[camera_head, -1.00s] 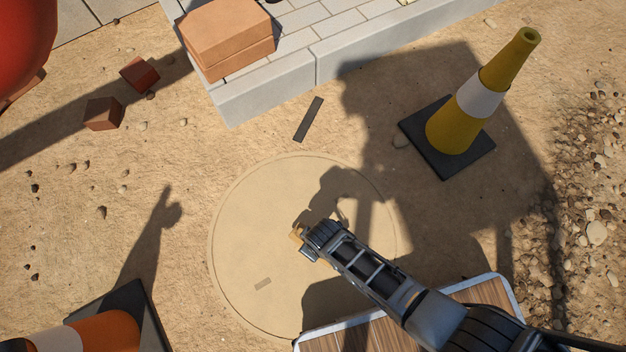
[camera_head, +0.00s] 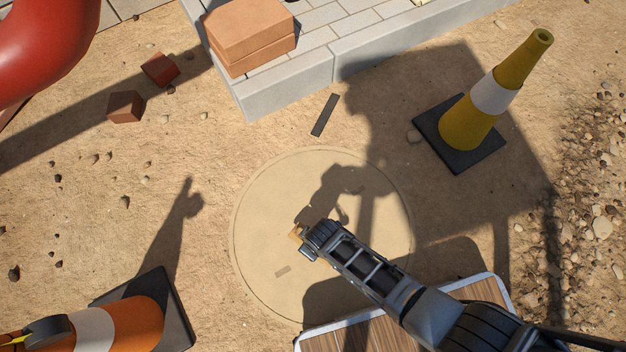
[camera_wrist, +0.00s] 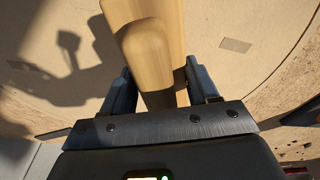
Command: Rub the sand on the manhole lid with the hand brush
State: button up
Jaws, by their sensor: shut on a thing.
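The round manhole lid (camera_head: 262,225) lies flush in the sandy ground, coated in pale sand, with a small darker rectangular mark (camera_head: 283,271) on it. The mark also shows in the wrist view (camera_wrist: 236,45). My gripper (camera_head: 303,240) is over the lid, left of its middle in the head view. In the wrist view my gripper (camera_wrist: 152,90) is shut on the hand brush (camera_wrist: 148,45), whose pale wooden body lies between the fingers. The bristles are hidden, and I cannot tell whether they touch the sand.
A yellow and white cone (camera_head: 487,95) stands at the upper right, an orange and white cone (camera_head: 130,322) at the lower left. A paved kerb (camera_head: 290,92) with brown blocks (camera_head: 250,32) is at the top. A dark strip (camera_head: 325,115) and reddish bricks (camera_head: 125,107) lie on the sand.

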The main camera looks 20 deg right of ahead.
jog(key=shift+w+r+p, duration=0.1)
jog(key=shift+r+p, duration=1.9)
jog(key=shift+r, duration=0.6)
